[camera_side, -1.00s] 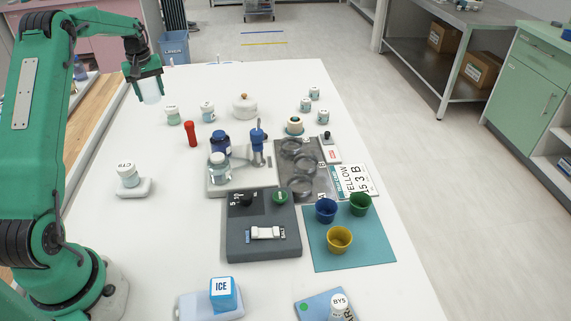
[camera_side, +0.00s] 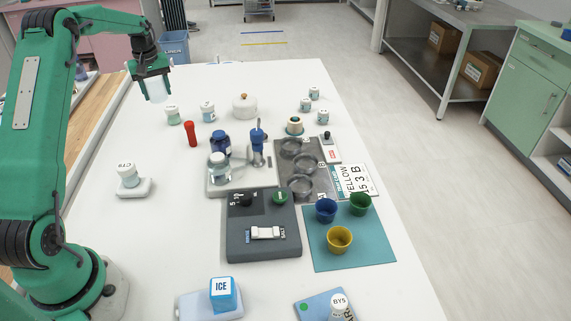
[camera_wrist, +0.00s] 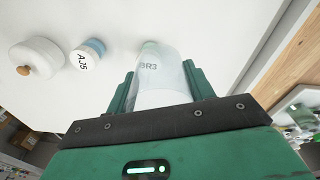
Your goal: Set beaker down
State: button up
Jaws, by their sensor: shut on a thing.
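My gripper (camera_side: 153,76) is at the back left of the white table in the side view. It is shut on a clear, whitish beaker (camera_side: 157,89), which hangs below the fingers, slightly tilted, apparently above the tabletop. In the wrist view my gripper (camera_wrist: 158,90) has its green fingers on both sides of the beaker (camera_wrist: 165,78). A small jar lettered BR3 appears behind or through the beaker there, so I cannot tell which surface bears the letters. The beaker's base is not clearly visible against the table.
A greenish jar (camera_side: 172,114), a blue-tinted jar (camera_side: 207,111) and a white lidded pot (camera_side: 244,106) stand right of the beaker. A jar (camera_side: 127,175) sits on a small plate at left. White table between them is bare.

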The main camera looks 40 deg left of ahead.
jog(key=w+d+m, duration=0.3)
jog(key=w+d, duration=0.1)
jog(key=d, duration=0.8)
jog(key=w+d+m, duration=0.2)
jog(key=w+d, duration=0.2)
jog(key=d, duration=0.8)
jog(key=w+d+m, duration=0.3)
jog(key=w+d, duration=0.1)
jog(key=d, duration=0.8)
jog(key=s+d+m+h, duration=0.1)
jog(key=s+d+m, duration=0.3)
jog(key=d, duration=1.3)
jog(key=s+d+m, duration=0.3)
jog(key=s+d, duration=0.3)
jog(key=d, duration=1.1)
jog(key=s+d+m, duration=0.5)
jog(key=s+d, duration=1.1)
jog(key=s, duration=0.2)
send_over(404, 286)
jog(key=shift+h, duration=0.3)
notch_tip(404, 286, down, 7)
jog(key=shift+s+a+r, duration=0.1)
jog(key=shift+a+r, duration=0.05)
jog(key=shift+f, duration=2)
jog(key=shift+f, duration=0.1)
